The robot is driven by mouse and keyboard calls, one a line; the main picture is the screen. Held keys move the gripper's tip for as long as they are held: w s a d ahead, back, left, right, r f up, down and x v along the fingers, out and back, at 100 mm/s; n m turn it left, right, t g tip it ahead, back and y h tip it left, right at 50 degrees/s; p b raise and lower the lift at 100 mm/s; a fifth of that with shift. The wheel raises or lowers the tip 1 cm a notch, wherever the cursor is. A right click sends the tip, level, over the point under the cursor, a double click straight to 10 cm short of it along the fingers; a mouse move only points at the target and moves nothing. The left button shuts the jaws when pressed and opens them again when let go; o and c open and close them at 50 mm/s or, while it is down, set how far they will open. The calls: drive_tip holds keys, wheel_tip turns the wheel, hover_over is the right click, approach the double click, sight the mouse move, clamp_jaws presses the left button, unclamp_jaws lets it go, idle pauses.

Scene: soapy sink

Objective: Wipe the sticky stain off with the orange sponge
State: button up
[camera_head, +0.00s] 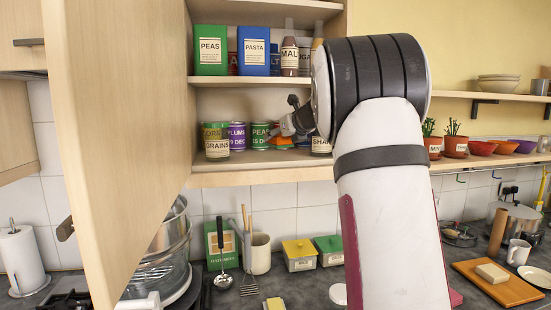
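My gripper (287,128) reaches into the open wall cupboard, seen side-on at the lower shelf (262,176), just left of my large wrist. An orange patch (283,140), which looks like the orange sponge, shows right at the fingers, low in front of the cans. The fingers are small and partly hidden, so I cannot tell whether they are closed on it. I cannot make out a sticky stain; my arm hides the right part of the shelf.
The open cupboard door (120,130) stands at the left. Several cans and jars, including a grains jar (217,141), line the lower shelf. Boxes such as peas (210,50) and pasta (253,50) stand above. The counter below holds utensils, containers and a wooden board (515,289).

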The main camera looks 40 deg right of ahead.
drive_tip(key=shift+r+p, duration=0.6)
drive_tip(key=shift+r, duration=1.4)
